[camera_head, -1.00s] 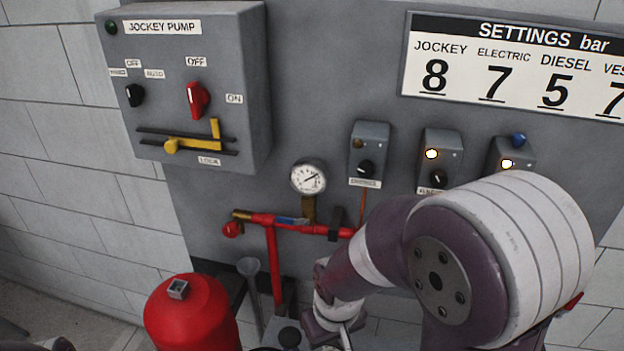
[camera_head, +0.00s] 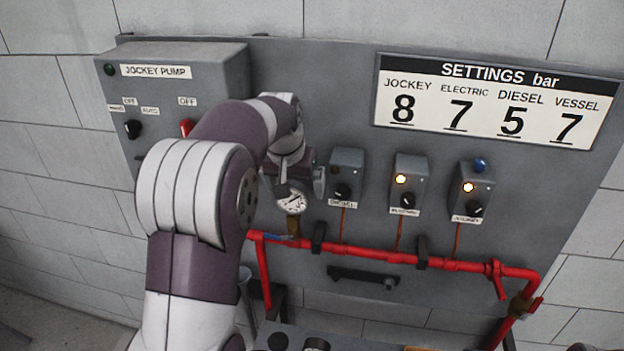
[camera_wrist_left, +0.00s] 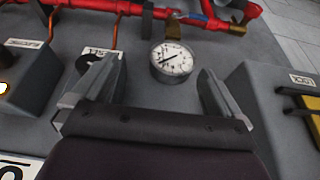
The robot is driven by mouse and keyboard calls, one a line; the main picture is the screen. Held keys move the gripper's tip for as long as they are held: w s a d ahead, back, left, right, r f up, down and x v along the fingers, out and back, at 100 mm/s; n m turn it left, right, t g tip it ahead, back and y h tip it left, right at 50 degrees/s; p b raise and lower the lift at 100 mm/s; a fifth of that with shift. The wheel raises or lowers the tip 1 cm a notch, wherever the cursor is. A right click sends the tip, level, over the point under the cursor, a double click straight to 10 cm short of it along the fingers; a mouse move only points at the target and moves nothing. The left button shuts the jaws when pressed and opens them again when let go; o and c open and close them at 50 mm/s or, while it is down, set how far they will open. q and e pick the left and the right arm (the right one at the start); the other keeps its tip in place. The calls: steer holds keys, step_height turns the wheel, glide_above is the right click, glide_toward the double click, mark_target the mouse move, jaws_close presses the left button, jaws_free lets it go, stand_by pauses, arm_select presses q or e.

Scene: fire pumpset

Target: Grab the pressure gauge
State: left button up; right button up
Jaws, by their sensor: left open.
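The pressure gauge (camera_head: 291,203) is a round white dial on a brass fitting above the red pipe. In the head view my left gripper (camera_head: 299,184) is in front of its upper part and hides some of it. In the left wrist view the gauge (camera_wrist_left: 172,62) lies beyond and between the two fingers of my left gripper (camera_wrist_left: 150,90). The fingers are wide open, with nothing between them; the dial appears apart from both. My right gripper is not in view.
The jockey pump box (camera_head: 178,75) stands out at the left. The diesel switch box (camera_head: 345,175) is close to the gripper's right side. The red pipe (camera_head: 380,256) runs below. The settings sign (camera_head: 490,101) is on the upper panel.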

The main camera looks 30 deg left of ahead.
mark_target(293, 194)
arm_select(q)
steer(key=w+a+f+p, duration=0.1)
steer(key=w+f+p, duration=0.1)
steer(key=w+a+f+p, duration=0.1)
steer(key=f+p, duration=0.1)
steer(key=f, duration=0.1)
steer(key=w+a+f+p, duration=0.1)
steer(key=w+a+f, duration=0.1)
steer(key=f, duration=0.1)
steer(key=shift+w+p, duration=0.35)
steer(key=shift+p, duration=0.05)
steer(key=shift+f, duration=0.2)
steer(key=shift+w, duration=0.1)
steer(key=shift+c, duration=1.2)
steer(key=c, duration=0.8)
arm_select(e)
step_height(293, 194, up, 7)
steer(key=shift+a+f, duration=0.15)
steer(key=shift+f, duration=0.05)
